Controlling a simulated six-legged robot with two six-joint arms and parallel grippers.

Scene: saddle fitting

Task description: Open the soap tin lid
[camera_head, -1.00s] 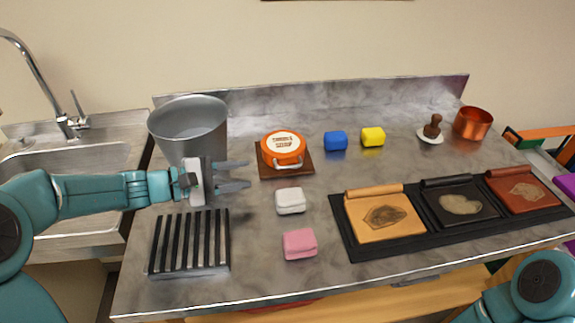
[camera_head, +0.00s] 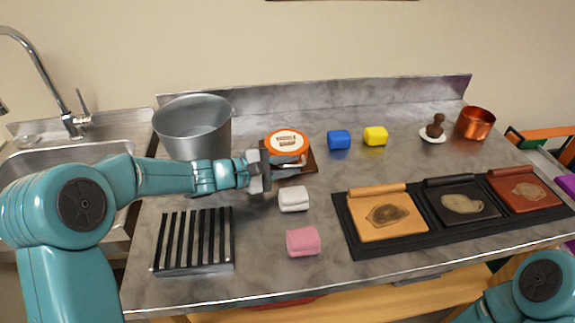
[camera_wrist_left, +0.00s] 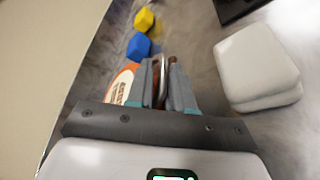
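The soap tin (camera_head: 286,144) is round and orange with a white labelled top. My left gripper (camera_head: 286,169) is at the tin's front. In the left wrist view, its two grey fingers (camera_wrist_left: 162,82) stand close together on either side of the silver lid handle (camera_wrist_left: 160,72), and appear shut on it. The tin's orange edge (camera_wrist_left: 122,84) shows left of the fingers. My right gripper is out of view; only part of that arm shows at lower right.
A white block (camera_head: 294,199) and a pink block (camera_head: 303,241) lie in front of the tin. Blue (camera_head: 339,140) and yellow (camera_head: 375,136) blocks lie to its right. A metal bucket (camera_head: 194,128) stands behind my left arm, a slatted rack (camera_head: 193,241) in front.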

